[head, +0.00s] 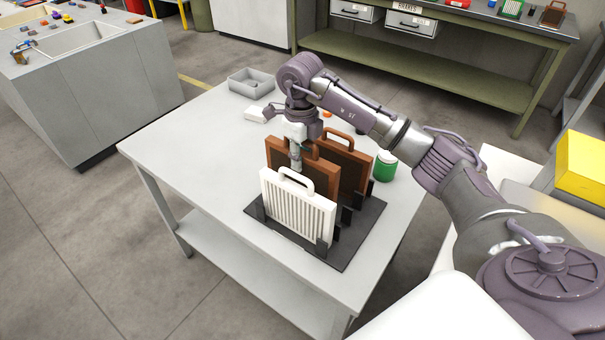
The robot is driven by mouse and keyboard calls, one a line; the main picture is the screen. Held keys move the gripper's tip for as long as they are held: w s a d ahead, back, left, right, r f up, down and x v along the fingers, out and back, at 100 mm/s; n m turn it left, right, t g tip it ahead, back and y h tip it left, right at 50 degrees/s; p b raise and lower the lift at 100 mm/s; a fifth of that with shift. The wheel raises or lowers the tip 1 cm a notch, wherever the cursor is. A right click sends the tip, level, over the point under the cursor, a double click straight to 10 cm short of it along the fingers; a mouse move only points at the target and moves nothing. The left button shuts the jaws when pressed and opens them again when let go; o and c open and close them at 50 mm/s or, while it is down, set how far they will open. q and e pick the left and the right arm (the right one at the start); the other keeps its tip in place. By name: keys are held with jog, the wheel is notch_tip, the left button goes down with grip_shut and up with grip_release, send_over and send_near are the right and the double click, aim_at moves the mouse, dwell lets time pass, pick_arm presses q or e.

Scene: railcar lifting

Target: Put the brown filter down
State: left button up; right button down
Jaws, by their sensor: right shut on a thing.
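My right gripper (296,158) is shut on the brown filter (317,168), at its top edge. The gripper hides most of that filter's handle. The held filter is upright over the black slotted rack (347,246), between the white filter (297,211) in front and a second brown filter (352,168) behind. The white filter hides its lower part, so I cannot tell whether it touches the rack's base. My left gripper is not in view.
The rack stands on a light grey table (190,150). A green can (384,167) stands close to the rear brown filter. A grey tray (251,83) and a small white block (256,114) lie toward the back. The table's left side is clear.

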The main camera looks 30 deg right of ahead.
notch_tip(320, 180, down, 4)
jog(key=shift+f+p, duration=0.15)
jog(key=shift+p, duration=0.25)
jog(key=shift+f, duration=0.1)
jog(key=c, duration=1)
grip_release()
